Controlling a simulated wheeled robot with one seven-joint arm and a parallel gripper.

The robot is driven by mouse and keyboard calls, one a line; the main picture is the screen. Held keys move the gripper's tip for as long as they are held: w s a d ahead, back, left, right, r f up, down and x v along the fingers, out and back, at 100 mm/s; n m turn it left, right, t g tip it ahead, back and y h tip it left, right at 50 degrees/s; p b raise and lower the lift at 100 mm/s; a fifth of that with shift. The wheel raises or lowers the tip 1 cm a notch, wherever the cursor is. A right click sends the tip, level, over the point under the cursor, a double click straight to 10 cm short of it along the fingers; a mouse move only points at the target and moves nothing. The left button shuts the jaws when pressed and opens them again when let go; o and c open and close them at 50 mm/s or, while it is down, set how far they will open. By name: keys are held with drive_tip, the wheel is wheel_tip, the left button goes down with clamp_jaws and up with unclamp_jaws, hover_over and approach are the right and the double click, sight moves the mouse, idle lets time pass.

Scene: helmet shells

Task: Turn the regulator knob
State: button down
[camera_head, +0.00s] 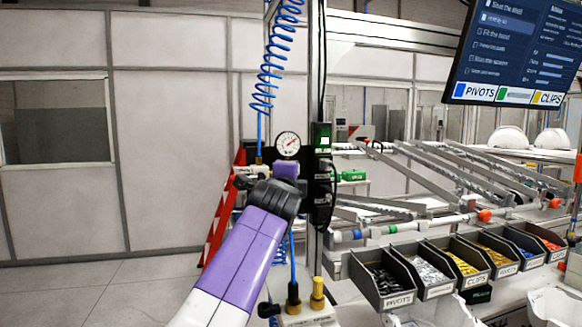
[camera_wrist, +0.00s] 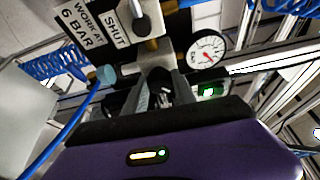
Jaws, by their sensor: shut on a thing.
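My gripper (camera_wrist: 161,84) is shut on the black regulator knob (camera_wrist: 160,95), which shows only partly between the grey fingers in the wrist view. The round white pressure gauge (camera_wrist: 207,49) with a red needle is just right of and above the fingers. In the head view the gauge (camera_head: 288,144) stands above my purple gripper body (camera_head: 287,169); the wrist hides the fingertips and the knob there. A plate reading "WORK AT 6 BAR" (camera_wrist: 82,28) and a "SHUT" tag (camera_wrist: 113,28) sit at the upper left in the wrist view.
A coiled blue hose (camera_head: 275,55) hangs above the regulator. A red stand (camera_head: 222,215) is to its left. Several parts bins (camera_head: 385,285) line the bench at right. A screen (camera_head: 512,55) hangs at upper right. The floor at left is clear.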

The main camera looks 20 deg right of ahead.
drive_tip(key=shift+d+m+p, duration=0.1)
drive_tip(key=shift+m+p, duration=0.4)
drive_tip(key=shift+p, duration=0.05)
drive_tip(key=shift+f, duration=0.1)
drive_tip(key=c, duration=1)
unclamp_jaws()
drive_tip(key=shift+c, duration=0.2)
drive_tip(key=b+v, duration=0.1)
drive_tip(key=v, duration=0.4)
drive_tip(key=b+v, duration=0.1)
drive_tip(key=v, duration=0.2)
drive_tip(key=shift+r+b, duration=0.25)
drive_tip(key=shift+b, duration=0.05)
